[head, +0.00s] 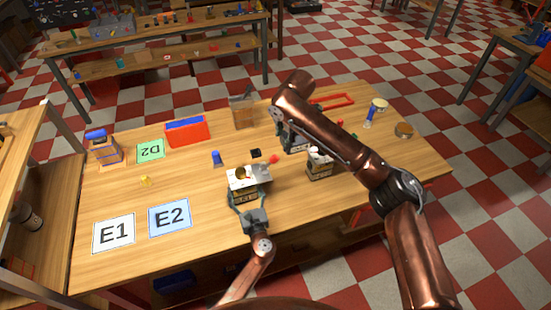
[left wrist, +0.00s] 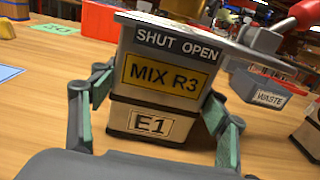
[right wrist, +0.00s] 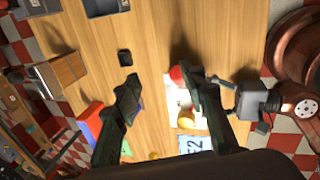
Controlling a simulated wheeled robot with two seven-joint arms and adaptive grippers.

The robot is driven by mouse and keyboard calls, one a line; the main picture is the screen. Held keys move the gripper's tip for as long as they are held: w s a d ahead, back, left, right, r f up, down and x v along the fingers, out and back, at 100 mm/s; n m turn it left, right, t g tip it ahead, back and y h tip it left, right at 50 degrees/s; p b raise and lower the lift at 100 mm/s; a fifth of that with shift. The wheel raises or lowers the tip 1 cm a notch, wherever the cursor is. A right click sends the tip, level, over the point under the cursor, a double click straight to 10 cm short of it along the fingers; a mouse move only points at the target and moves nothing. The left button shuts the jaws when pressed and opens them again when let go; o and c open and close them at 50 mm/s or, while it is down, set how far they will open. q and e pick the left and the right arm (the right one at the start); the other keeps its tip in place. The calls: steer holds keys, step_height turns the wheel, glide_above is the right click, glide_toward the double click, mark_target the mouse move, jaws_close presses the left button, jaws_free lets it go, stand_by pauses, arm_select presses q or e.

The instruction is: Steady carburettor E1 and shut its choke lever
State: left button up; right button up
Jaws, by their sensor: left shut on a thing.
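Carburettor E1 (head: 248,186) stands upright on the workbench, with a white top and a brass-coloured round part. In the left wrist view its front (left wrist: 165,75) reads SHUT OPEN, MIX R3 and E1. My left gripper (head: 246,203) is shut on its body, one pad on each side. The choke lever's red knob (head: 274,158) sticks out to the right, on the OPEN side; it also shows in the right wrist view (right wrist: 177,73). My right gripper (right wrist: 165,95) is open and empty above the bench, its right finger beside the red knob. Contact with the knob cannot be told.
A second carburettor (head: 319,168) stands close on the right. A grey WASTE bin (left wrist: 257,90) is behind E1. A small black block (head: 256,153) and a blue piece (head: 217,158) lie behind E1. A red bin (head: 186,132) stands farther back. The E1 card (head: 114,234) and E2 card (head: 169,218) lie front left.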

mark_target(276, 156)
steer(key=shift+n+g, duration=0.5)
steer(key=shift+g, duration=0.1)
steer(key=a+f, duration=0.1)
steer(key=f, duration=0.5)
steer(key=s+a+f, duration=0.1)
steer(key=f, duration=0.2)
steer(key=shift+a+f, duration=0.3)
steer(key=shift+a, duration=0.05)
steer(key=shift+c, duration=0.2)
jaws_close()
